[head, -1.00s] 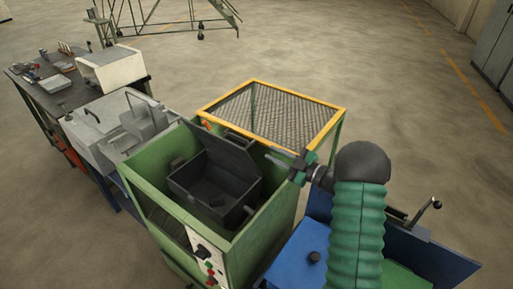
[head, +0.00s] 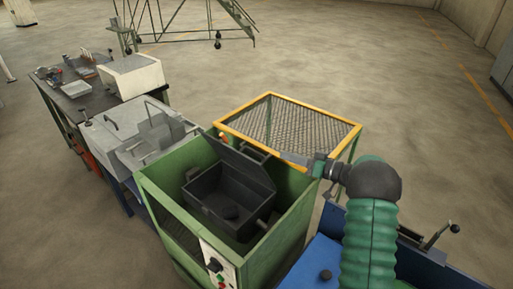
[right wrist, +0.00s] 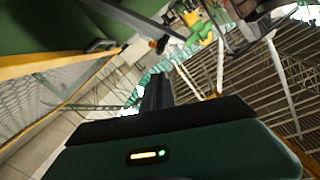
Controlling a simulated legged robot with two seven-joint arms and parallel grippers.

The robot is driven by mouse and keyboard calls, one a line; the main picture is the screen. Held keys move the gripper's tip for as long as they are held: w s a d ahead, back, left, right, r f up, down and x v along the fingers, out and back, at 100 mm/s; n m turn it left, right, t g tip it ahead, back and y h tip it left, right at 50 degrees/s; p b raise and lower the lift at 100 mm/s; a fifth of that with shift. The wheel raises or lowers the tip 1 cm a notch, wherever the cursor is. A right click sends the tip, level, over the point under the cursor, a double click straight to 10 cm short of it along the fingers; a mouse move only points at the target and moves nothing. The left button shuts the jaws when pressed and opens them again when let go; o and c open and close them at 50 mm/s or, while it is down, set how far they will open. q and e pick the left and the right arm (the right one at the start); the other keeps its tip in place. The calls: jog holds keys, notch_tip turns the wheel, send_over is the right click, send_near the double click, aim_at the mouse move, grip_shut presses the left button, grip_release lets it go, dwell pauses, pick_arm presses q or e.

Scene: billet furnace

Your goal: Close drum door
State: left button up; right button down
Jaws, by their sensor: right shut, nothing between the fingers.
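The drum (head: 228,204) is a dark open box inside the green machine in the head view. Its drum door (head: 243,166) is a dark flat panel standing raised and tilted at the drum's back edge, so the drum's inside shows. My right gripper (head: 291,158) is shut and empty. It is beyond the machine's back right edge, close to the upper right of the door and in front of the yellow-framed mesh; I cannot tell whether it touches anything. In the right wrist view its dark finger (right wrist: 157,91) points away from the camera. My left gripper is not in view.
The green machine's wall (head: 282,236) surrounds the drum. A yellow-framed mesh guard (head: 296,123) stands behind it. A grey machine (head: 112,118) and a dark workbench (head: 84,98) are at the left. A blue machine (head: 318,268) is at the right. Open floor lies beyond.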

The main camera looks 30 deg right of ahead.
aim_at(241, 156)
jog(key=w+a+m, duration=0.2)
jog(key=w, duration=0.2)
jog(key=w+a+m+p, duration=0.1)
jog(key=w+a+m, duration=0.1)
jog(key=w+a, duration=0.1)
jog(key=w+a+m+g+y, duration=0.1)
jog(key=w+a+m, duration=0.1)
jog(key=w+a, duration=0.1)
jog(key=shift+w+a+m+p, duration=0.25)
jog(key=shift+w+m+p, duration=0.15)
jog(key=shift+w, duration=0.5)
jog(key=shift+s+a+f, duration=0.2)
jog(key=shift+s+a, duration=0.05)
jog(key=shift+a, duration=0.15)
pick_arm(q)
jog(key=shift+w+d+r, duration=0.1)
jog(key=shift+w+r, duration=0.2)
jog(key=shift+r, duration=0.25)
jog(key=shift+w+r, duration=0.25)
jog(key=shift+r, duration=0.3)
pick_arm(e)
jog(key=shift+f, duration=0.1)
